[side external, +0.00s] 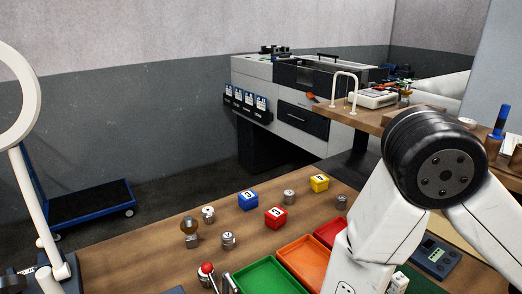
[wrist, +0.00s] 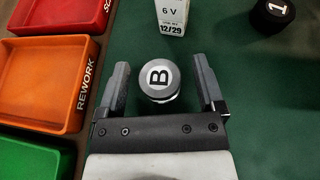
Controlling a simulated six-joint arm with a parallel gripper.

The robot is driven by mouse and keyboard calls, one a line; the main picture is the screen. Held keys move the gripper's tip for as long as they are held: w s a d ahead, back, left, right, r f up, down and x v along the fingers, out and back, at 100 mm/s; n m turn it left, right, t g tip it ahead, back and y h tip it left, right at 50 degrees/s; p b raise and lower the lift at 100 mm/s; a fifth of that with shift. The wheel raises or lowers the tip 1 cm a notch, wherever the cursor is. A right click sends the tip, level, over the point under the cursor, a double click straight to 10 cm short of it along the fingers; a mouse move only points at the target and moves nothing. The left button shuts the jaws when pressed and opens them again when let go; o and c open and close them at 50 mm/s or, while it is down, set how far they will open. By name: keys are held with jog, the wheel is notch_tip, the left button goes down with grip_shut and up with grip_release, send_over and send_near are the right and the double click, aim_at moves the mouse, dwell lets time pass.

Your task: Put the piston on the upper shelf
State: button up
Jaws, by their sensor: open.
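In the wrist view, a short grey cylinder (wrist: 159,94) with a letter B on its round white top stands on the green surface. It may be the piston, but I cannot tell for sure. My gripper (wrist: 163,72) is open, with one finger on each side of this cylinder and a gap visible on both sides. In the side view my gripper is hidden behind my arm. A raised wooden shelf (side external: 378,121) at the right back may be the upper shelf. Several small metal cylinders (side external: 289,197) stand on the wooden table.
Red (wrist: 88,14), orange (wrist: 45,82) and green (wrist: 35,160) trays lie left of my gripper. A 6 V box (wrist: 172,17) stands just beyond the cylinder. A black cylinder (wrist: 271,17) marked 1 is at the upper right.

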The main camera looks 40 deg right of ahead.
jog(key=shift+r, duration=0.1)
jog(key=shift+a+r, duration=0.1)
jog(key=v, duration=1.1)
jog(key=shift+s+a+r, duration=0.1)
jog(key=shift+a, duration=0.3)
jog(key=shift+d, duration=0.15)
